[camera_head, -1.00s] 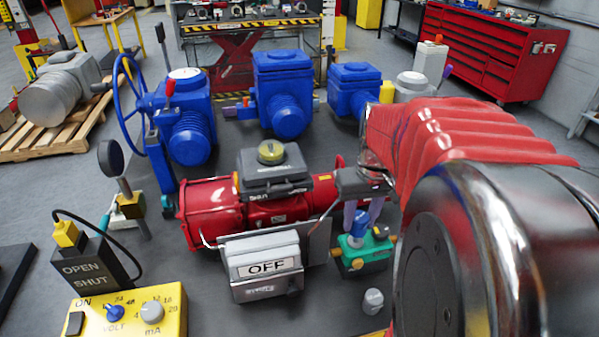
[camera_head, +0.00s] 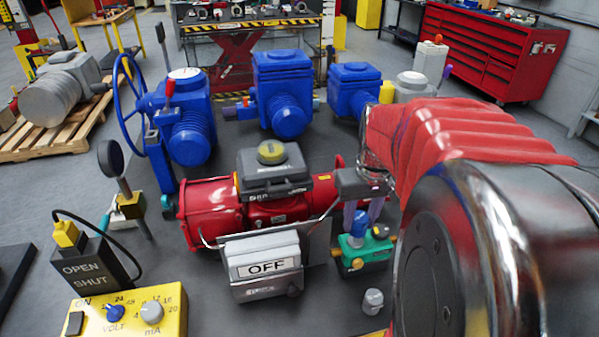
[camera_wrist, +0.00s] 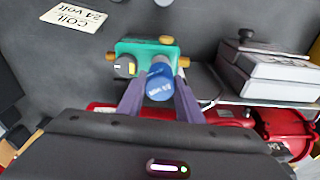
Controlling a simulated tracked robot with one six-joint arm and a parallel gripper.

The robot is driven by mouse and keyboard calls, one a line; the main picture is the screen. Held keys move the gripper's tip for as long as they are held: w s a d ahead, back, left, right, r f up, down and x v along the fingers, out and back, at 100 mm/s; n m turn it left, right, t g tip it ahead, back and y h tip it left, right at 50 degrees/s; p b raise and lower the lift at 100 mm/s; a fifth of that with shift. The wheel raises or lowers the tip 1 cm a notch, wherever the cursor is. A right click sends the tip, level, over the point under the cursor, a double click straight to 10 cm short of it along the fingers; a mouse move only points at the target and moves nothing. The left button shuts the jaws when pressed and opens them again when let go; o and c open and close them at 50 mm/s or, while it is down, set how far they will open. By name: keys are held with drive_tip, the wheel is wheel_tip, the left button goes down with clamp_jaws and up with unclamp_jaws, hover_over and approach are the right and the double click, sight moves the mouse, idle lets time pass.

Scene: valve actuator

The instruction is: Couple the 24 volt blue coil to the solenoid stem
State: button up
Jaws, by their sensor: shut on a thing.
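The blue coil (camera_wrist: 160,83) is between the two purple-grey fingers of my gripper (camera_wrist: 160,77), which are shut on it. The green solenoid valve body (camera_wrist: 145,51) with brass ports lies directly behind and under the coil in the wrist view. In the head view the coil (camera_head: 359,222) stands upright over the green body (camera_head: 365,253), and my gripper (camera_head: 362,212) reaches down to it from above. The coil hides the solenoid stem. I cannot tell how far the coil sits down on it.
A "coil 24 volt" label (camera_wrist: 73,18) lies on the dark table. The red actuator (camera_head: 210,207) and the grey OFF box (camera_head: 265,266) stand close on the left in the head view. A small grey cylinder (camera_head: 372,300) stands in front of the green body.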

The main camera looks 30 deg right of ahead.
sight(358, 228)
drive_tip(key=shift+f, duration=1.65)
drive_tip(key=o, duration=1.2)
drive_tip(key=shift+r, duration=0.1)
drive_tip(key=r, duration=0.4)
drive_tip(key=s+r, duration=0.1)
drive_tip(key=r, duration=0.8)
drive_tip(key=shift+s+a+r, duration=0.25)
drive_tip(key=shift+s+a, duration=0.05)
drive_tip(key=shift+a, duration=0.05)
drive_tip(key=shift+w, duration=0.1)
